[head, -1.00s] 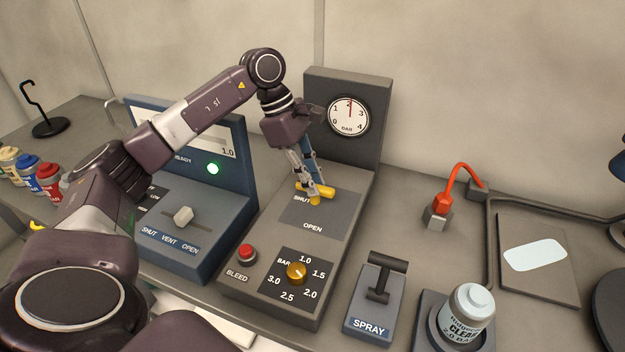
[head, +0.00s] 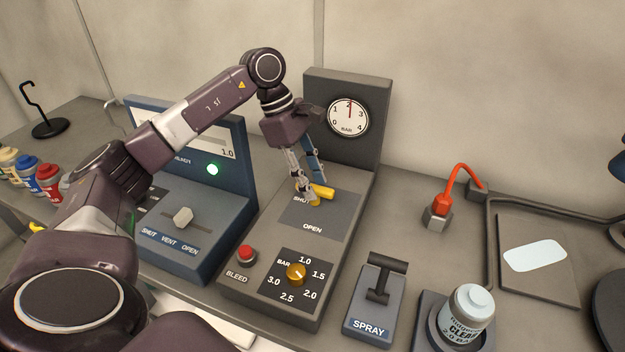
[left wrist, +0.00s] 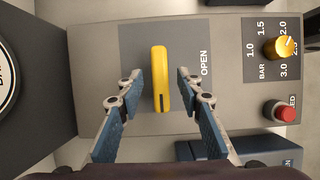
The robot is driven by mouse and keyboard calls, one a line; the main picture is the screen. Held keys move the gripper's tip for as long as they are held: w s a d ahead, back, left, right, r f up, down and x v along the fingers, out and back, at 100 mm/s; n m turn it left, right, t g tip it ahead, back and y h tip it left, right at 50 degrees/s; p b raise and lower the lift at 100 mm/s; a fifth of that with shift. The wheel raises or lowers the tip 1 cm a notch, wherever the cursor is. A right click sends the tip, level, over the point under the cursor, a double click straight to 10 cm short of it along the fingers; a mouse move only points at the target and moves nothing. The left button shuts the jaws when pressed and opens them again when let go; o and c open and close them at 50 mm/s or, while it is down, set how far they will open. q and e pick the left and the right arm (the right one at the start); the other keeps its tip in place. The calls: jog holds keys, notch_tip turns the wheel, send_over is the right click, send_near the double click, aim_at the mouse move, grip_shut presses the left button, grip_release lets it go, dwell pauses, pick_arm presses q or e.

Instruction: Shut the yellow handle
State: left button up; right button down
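The yellow handle (head: 324,191) lies across the dark plate of the grey gauge panel (head: 272,210), by the word SHUT in the head view. In the left wrist view the handle (left wrist: 160,78) is a yellow bar upright in the picture, with OPEN printed to its right. My left gripper (head: 311,190) is open at the handle. In the left wrist view its fingers (left wrist: 158,78) stand on both sides of the bar with a gap at each side. A finger hides part of the handle in the head view. My right gripper is not in view.
The panel carries a gauge (head: 348,116) reading about 2, a red BLEED button (head: 246,253) and a yellow BAR knob (head: 296,272). A blue console (head: 190,240) with a slider and lit green lamp stands left. A SPRAY lever (head: 378,280) stands right.

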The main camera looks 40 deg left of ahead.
pick_arm(q)
jog(key=w+v, duration=0.1)
jog(key=v, duration=1)
jog(key=shift+s+a+r, duration=0.2)
jog(key=shift+s+r, duration=0.2)
jog(key=shift+s, duration=0.1)
